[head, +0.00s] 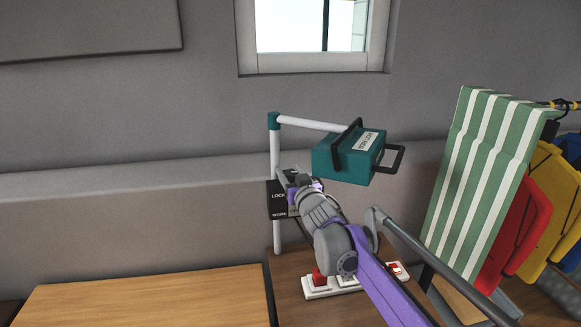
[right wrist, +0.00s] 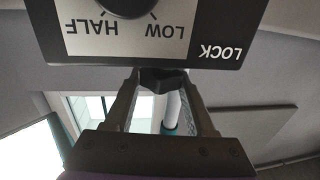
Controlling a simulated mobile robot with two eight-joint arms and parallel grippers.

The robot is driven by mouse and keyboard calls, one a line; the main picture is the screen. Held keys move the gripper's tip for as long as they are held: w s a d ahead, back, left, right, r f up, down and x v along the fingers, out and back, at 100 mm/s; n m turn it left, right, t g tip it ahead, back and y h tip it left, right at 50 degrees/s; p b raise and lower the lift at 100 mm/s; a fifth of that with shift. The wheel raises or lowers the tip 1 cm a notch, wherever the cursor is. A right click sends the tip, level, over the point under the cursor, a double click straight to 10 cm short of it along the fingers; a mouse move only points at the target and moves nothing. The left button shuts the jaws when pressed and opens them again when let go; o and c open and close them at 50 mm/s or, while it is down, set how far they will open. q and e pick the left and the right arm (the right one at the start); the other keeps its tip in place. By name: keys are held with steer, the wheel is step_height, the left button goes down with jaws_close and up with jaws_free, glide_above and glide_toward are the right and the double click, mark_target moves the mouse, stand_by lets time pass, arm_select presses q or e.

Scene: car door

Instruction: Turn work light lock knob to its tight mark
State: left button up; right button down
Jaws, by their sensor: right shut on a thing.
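The teal work light (head: 345,157) hangs from a white pole with a teal corner joint. A black panel marked LOCK (head: 278,197) is on the pole below it. The panel (right wrist: 150,60) fills the top of the right wrist view, upside down, with LOW and HALF marks around a dark dial (right wrist: 112,6). My right gripper (head: 292,182) is at the panel. In the right wrist view its fingers (right wrist: 163,88) are closed on a dark lobed lock knob (right wrist: 163,78) beside the panel's edge. No tight mark is readable. My left gripper is not in view.
A wooden bench top (head: 150,297) is at the lower left. A white power strip (head: 318,290) with red parts lies below the light. A grey rail (head: 430,255) and a green striped cloth (head: 490,180) stand to the right, with red and yellow items behind.

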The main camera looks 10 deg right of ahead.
steer(key=shift+f, duration=0.1)
steer(key=shift+c, duration=1.1)
jaws_free()
steer(key=shift+s, duration=0.1)
steer(key=shift+s, duration=0.1)
steer(key=s+d, duration=0.1)
steer(key=s, duration=0.9)
steer(key=shift+s+d+b, duration=0.2)
steer(key=shift+s+b, duration=0.05)
steer(key=shift+b, duration=0.2)
